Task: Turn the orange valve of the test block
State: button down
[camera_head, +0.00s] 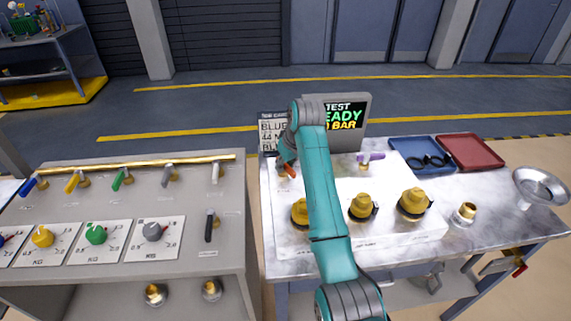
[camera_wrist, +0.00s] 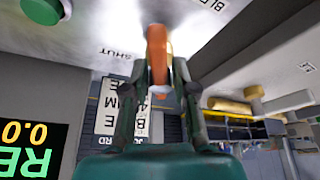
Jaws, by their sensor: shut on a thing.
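The orange valve (camera_head: 290,171) is a small lever at the left rear of the white test block (camera_head: 390,185). In the wrist view its orange handle (camera_wrist: 157,48) stands between my fingertips. My gripper (camera_head: 286,162) is shut on that handle; it also shows in the wrist view (camera_wrist: 160,78). The word "SHUT" is printed on the block near the handle. A purple lever (camera_head: 371,157) sits on the block to the right. My arm covers part of the block and the valve's base is hard to make out.
A display (camera_head: 345,115) behind the block reads "TEST READY", partly hidden. Several yellow couplings (camera_head: 362,206) stand along the block's front. Blue (camera_head: 405,145) and red (camera_head: 470,150) trays, a brass fitting (camera_head: 464,213) and a metal bowl (camera_head: 541,186) are at right. A valve panel (camera_head: 130,200) stands left.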

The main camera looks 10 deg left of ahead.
jog(key=shift+s+a+m+t+h, duration=0.15)
jog(key=shift+m+h, duration=0.3)
jog(key=shift+m, duration=0.8)
jog(key=shift+s+a+m+t+h, duration=0.1)
jog(key=shift+m+t+h, duration=0.25)
jog(key=shift+m, duration=0.9)
jog(key=shift+w, duration=0.1)
jog(key=c, duration=0.9)
grip_release()
jog(key=v, duration=1.2)
